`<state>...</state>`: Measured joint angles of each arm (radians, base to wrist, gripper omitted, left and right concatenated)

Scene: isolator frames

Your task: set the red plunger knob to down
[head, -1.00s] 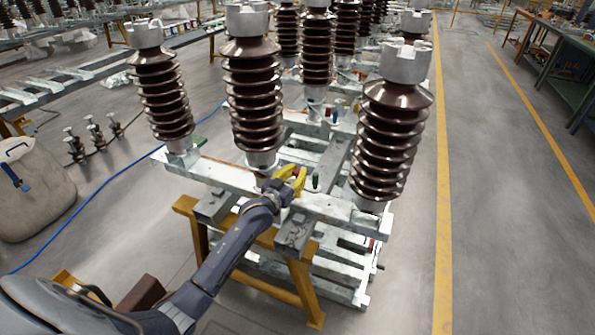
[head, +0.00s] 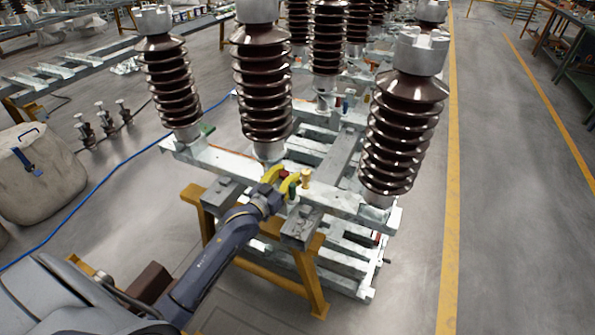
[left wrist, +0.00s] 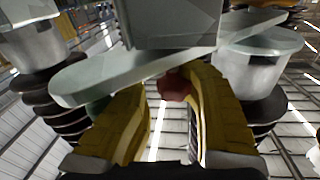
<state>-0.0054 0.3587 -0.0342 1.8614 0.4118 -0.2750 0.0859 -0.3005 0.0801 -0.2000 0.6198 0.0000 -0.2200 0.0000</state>
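The red plunger knob (left wrist: 173,86) shows in the left wrist view as a dark red faceted head between the tips of my two yellow fingers. In the head view a bit of red (head: 284,173) shows between the same fingers, mostly hidden by them. My left gripper (head: 281,180) is at the front crossbar below the middle insulator. In the left wrist view my left gripper (left wrist: 170,95) has its fingers apart, with a gap beside the knob on the left. The right finger's tip is close to the knob; I cannot tell if it touches. My right gripper is not in view.
A brass-coloured knob (head: 306,177) stands just right of my gripper. Ribbed brown insulators (head: 262,90) rise close behind, another (head: 405,130) to the right. The metal frame rests on a yellow trestle (head: 313,280). A green piece (head: 207,128) lies left. The right aisle is clear.

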